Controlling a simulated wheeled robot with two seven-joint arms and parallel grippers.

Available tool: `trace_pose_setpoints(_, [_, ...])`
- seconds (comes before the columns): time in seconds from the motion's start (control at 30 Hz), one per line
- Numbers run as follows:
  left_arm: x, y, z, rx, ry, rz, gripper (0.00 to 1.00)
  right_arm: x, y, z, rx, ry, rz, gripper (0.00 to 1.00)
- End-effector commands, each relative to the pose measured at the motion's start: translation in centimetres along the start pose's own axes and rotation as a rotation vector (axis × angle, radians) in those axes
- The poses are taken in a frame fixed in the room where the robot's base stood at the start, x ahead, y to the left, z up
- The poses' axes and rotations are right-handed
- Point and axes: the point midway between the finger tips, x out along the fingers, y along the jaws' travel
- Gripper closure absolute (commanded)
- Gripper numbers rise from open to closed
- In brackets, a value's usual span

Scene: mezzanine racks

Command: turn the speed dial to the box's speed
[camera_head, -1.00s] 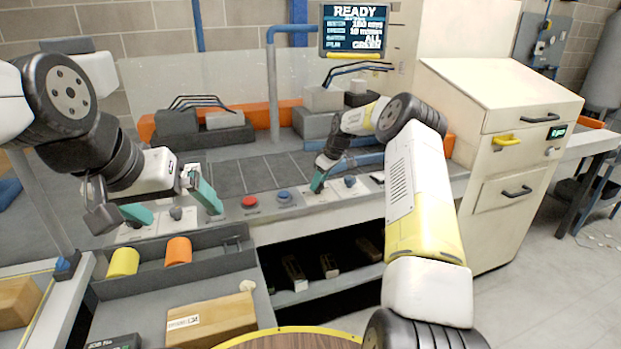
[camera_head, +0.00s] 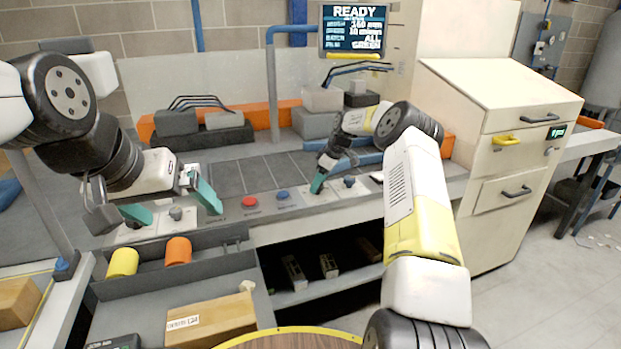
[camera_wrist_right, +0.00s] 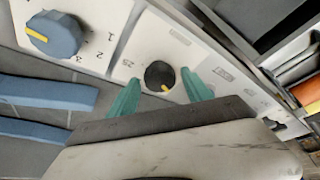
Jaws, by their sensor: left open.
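In the right wrist view a round black dial (camera_wrist_right: 160,75) with a yellow pointer sits on a pale panel, with "25" printed beside it. My right gripper (camera_wrist_right: 160,94) is open, one teal fingertip on each side of the dial with visible gaps. In the head view my right gripper (camera_head: 318,182) is at the console's front strip and hides the dial.
A blue dial (camera_wrist_right: 55,33) marked 1, 2, 3 is beside the black one. Red (camera_head: 249,202) and blue (camera_head: 283,195) buttons lie between my grippers. A screen (camera_head: 353,30) reads READY. Yellow (camera_head: 123,262) and orange (camera_head: 178,251) cylinders stand in a grey tray.

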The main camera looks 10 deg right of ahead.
Motion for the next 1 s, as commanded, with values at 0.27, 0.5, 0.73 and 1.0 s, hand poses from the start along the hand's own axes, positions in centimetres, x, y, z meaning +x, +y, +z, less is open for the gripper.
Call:
trace_pose_setpoints(0.27, [0.0, 0.0, 0.0, 0.0, 0.0, 0.0, 0.0, -0.1, 0.0, -0.1, 0.001, 0.002, 0.0, 0.38])
trace_pose_setpoints(0.5, [0.0, 0.0, 0.0, 0.0, 0.0, 0.0, 0.0, -2.3, 0.1, -0.1, 0.0, 0.002, 0.003, 0.38])
trace_pose_setpoints(0.73, [0.0, 0.0, 0.0, 0.0, 0.0, 0.0, 0.0, -6.2, 0.1, -0.1, 0.001, 0.002, 0.002, 0.38])
trace_pose_setpoints(1.0, [0.0, 0.0, 0.0, 0.0, 0.0, 0.0, 0.0, -7.8, 0.0, 0.0, 0.0, 0.001, 0.0, 0.38])
